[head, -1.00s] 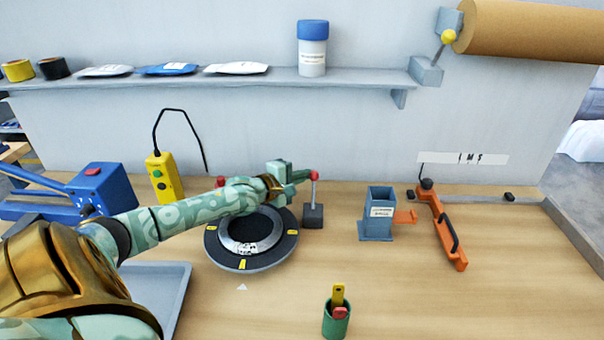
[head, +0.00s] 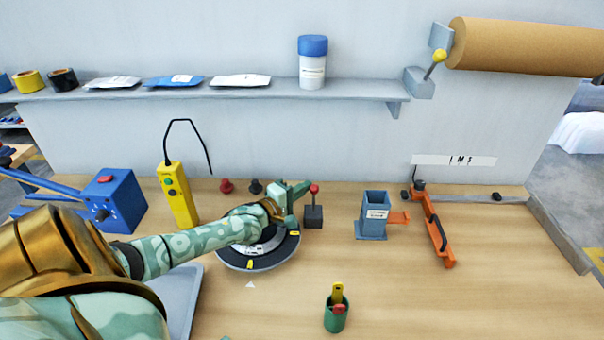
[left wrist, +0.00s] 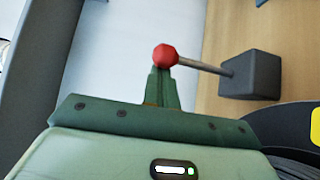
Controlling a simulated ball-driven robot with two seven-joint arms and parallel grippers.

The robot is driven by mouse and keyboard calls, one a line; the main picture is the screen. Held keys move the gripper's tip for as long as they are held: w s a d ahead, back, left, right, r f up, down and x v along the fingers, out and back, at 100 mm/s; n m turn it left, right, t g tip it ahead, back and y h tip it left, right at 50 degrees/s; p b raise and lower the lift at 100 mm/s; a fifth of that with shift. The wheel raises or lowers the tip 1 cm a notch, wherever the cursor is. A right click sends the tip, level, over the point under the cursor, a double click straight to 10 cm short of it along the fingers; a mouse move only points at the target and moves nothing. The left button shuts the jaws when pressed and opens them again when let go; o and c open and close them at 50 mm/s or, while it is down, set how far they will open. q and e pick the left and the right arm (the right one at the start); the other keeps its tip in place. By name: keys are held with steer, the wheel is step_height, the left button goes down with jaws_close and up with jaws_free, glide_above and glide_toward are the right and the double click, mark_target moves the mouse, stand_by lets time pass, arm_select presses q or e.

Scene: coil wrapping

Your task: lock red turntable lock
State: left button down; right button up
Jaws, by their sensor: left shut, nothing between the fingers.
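The red turntable lock (head: 314,189) is a red knob on a short rod rising from a dark grey block, just right of the black round turntable (head: 262,261). My left gripper (head: 306,187) reaches over the turntable, with its fingertips at the knob. In the left wrist view my left gripper (left wrist: 160,82) is shut and empty, and the red knob (left wrist: 166,57) shows just beyond the tips. The rod runs from the knob to the grey block. I cannot tell whether the tips touch the knob. My arm hides part of the turntable. My right gripper is not in view.
A yellow button box (head: 177,195) and a blue device (head: 115,198) stand at left. A grey-blue holder (head: 375,216) and an orange tool (head: 437,230) are at right. A green cup (head: 336,315) stands in front. The table between the cup and the lock is clear.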

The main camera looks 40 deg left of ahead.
arm_select(q)
steer(key=shift+s+d+f+p, duration=0.25)
steer(key=shift+s+d+p, duration=0.3)
steer(key=shift+s+p, duration=0.1)
steer(key=shift+s+d+f+p, duration=0.2)
steer(key=shift+s+d+p, duration=0.3)
steer(key=shift+s, duration=0.1)
steer(key=shift+f, duration=0.1)
steer(key=shift+s, duration=0.15)
steer(key=s, duration=0.5)
steer(key=s+p, duration=0.1)
steer(key=s, duration=0.4)
steer(key=s+a+p, duration=0.1)
steer(key=s, duration=0.5)
